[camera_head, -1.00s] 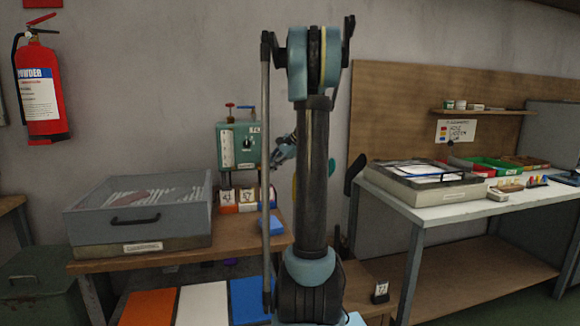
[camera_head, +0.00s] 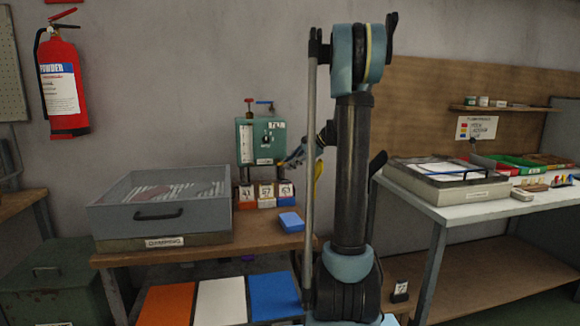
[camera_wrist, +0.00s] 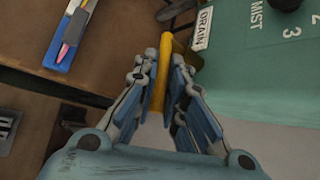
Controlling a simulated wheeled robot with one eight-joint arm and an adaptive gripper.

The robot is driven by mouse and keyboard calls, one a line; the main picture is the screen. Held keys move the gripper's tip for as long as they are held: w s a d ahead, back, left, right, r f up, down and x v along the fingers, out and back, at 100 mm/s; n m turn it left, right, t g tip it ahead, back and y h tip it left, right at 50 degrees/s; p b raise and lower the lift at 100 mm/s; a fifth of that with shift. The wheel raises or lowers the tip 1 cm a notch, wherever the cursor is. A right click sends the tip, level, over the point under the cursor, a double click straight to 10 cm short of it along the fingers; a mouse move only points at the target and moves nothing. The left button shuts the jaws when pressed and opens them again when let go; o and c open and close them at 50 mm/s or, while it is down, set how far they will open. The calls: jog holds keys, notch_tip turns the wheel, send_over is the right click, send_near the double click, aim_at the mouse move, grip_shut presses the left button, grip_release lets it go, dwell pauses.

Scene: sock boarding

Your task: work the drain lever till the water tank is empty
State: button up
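The green water tank unit (camera_head: 262,136) stands on the wooden bench, with a white level strip on its front and red and blue valve handles on top. The water level is too small to read. In the wrist view its green panel (camera_wrist: 270,75) fills the upper right, with a DRAIN label (camera_wrist: 203,27) beside a yellow drain lever (camera_wrist: 164,62). My gripper (camera_wrist: 166,72) has its fingers on both sides of the yellow lever, close against it. In the head view my gripper (camera_head: 296,156) is at the unit's right side, partly hidden by my arm.
A grey lidded tray (camera_head: 110,215) stands left of the unit. Orange, white and blue panels (camera_head: 222,302) are nearer. A white table (camera_head: 450,212) stands right.

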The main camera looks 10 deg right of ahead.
jog(key=o, duration=0.3)
jog(key=shift+o, duration=0.2)
jog(key=v, duration=1.2)
jog(key=shift+w, duration=0.1)
